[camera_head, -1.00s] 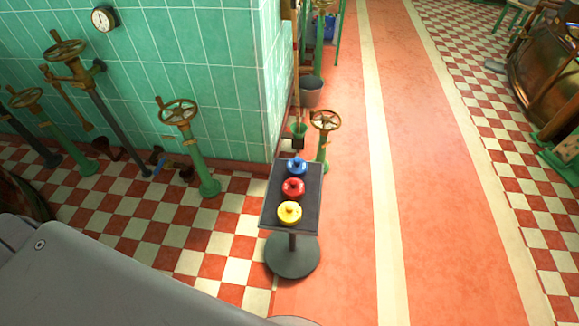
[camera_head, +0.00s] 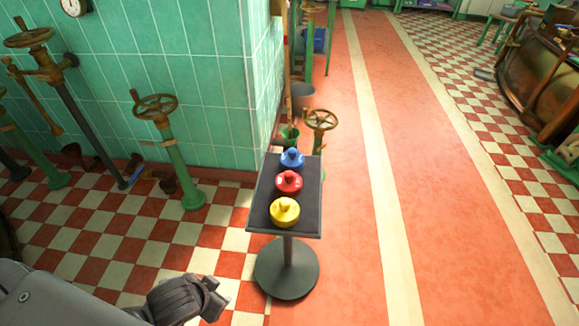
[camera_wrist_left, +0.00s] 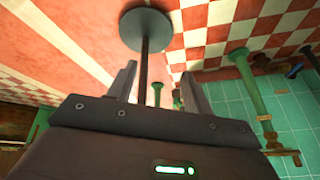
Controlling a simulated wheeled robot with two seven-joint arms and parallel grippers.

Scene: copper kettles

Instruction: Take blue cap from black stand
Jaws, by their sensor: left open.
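The blue cap (camera_head: 291,159) sits at the far end of the black stand (camera_head: 258,216), a small flat top on one post with a round foot. A red cap (camera_head: 288,182) is in the middle and a yellow cap (camera_head: 284,212) at the near end. My left gripper (camera_head: 216,297) is at the lower left in the head view, left of the stand's foot, apart from all the caps. In the left wrist view my open left gripper (camera_wrist_left: 160,85) has nothing between its fingers, with the stand's post and round foot (camera_wrist_left: 146,30) beyond. My right gripper is not in view.
Green valve posts with brass wheels (camera_head: 155,107) stand by the green tiled wall at left. Another brass valve wheel (camera_head: 320,120) rises just behind the stand. The red floor (camera_head: 440,220) to the right is clear.

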